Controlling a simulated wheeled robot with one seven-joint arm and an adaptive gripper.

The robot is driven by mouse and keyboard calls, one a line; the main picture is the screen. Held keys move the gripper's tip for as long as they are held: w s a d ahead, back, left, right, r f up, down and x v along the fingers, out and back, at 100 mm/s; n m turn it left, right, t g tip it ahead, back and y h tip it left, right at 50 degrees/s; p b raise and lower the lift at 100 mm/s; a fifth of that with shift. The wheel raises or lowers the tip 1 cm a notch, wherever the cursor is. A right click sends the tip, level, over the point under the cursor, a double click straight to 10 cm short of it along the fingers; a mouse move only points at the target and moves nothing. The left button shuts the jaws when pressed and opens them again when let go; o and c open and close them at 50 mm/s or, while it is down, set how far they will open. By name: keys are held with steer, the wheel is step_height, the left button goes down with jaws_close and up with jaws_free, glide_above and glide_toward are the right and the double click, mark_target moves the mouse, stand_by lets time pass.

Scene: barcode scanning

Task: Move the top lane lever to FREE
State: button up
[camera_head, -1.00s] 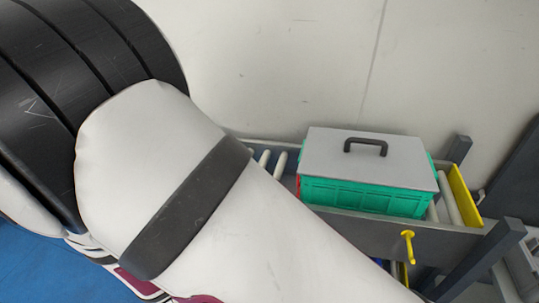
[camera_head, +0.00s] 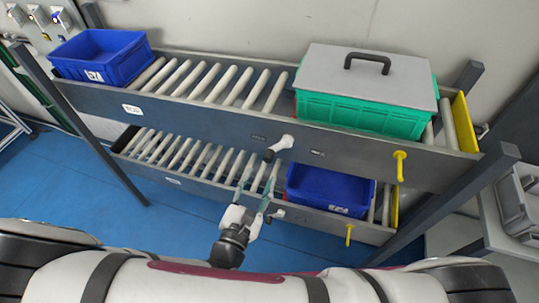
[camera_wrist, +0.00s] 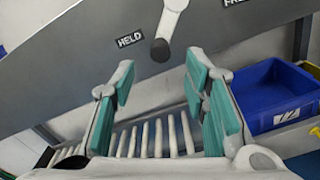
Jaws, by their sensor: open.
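The top lane lever (camera_head: 281,146) is white with a dark knob and sits on the front rail of the upper lane. In the wrist view the lever (camera_wrist: 171,20) hangs downward, tilted slightly left; its dark knob (camera_wrist: 160,50) is beside the HELD label (camera_wrist: 130,39). The FREE label (camera_wrist: 236,1) is up to the right, partly cut off. My gripper (camera_head: 259,175) is open and empty, just below the lever in the head view. In the wrist view its green-padded fingers (camera_wrist: 160,78) stand either side below the knob, apparently not touching it.
A lidded green crate (camera_head: 365,92) and a blue bin (camera_head: 101,55) stand on the upper rollers. Another blue bin (camera_head: 328,190) is on the lower lane, near the lower lever (camera_head: 277,213). Yellow handles (camera_head: 399,166) stick out at the right. The floor in front is clear.

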mark_target(267, 160)
steer(key=b+x, duration=0.2)
steer(key=x, duration=0.7)
steer(key=shift+b, duration=0.35)
jaws_close()
